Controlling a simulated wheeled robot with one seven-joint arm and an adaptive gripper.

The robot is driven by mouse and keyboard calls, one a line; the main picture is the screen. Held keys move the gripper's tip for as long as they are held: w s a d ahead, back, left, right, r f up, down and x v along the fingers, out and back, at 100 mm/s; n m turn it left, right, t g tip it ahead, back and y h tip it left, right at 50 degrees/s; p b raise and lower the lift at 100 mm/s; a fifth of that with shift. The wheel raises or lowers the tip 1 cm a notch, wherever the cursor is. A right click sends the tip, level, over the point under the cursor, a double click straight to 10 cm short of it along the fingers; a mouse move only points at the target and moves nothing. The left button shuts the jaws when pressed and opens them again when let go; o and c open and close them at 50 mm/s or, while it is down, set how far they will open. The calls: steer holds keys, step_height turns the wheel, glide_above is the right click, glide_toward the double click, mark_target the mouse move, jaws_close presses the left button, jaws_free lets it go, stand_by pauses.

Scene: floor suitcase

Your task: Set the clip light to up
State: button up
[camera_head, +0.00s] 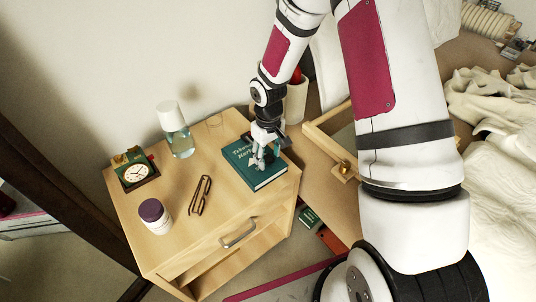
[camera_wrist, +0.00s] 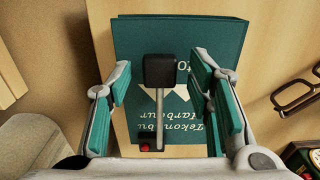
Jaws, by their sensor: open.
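The clip light shows in the wrist view as a black block-shaped head (camera_wrist: 160,71) on a thin grey stem (camera_wrist: 164,118), with a small red spot near the stem's lower end. It lies over a teal book (camera_wrist: 225,38) with white lettering; I cannot tell the head's tilt. My gripper (camera_wrist: 161,80) is open, its teal-padded fingers on either side of the light with gaps to both. In the head view my gripper (camera_head: 259,161) is low over the book (camera_head: 268,180) on the nightstand (camera_head: 180,240), hiding most of the light.
On the nightstand are a framed clock (camera_head: 136,172), a white-capped bottle (camera_head: 179,140), a purple-lidded jar (camera_head: 154,214) and folded glasses (camera_head: 201,195). A wooden frame (camera_head: 325,118) stands right of it, and rumpled bedding (camera_head: 490,110) lies at far right.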

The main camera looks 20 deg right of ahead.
steer(key=shift+c, duration=0.3)
jaws_close()
steer(key=shift+r, duration=0.1)
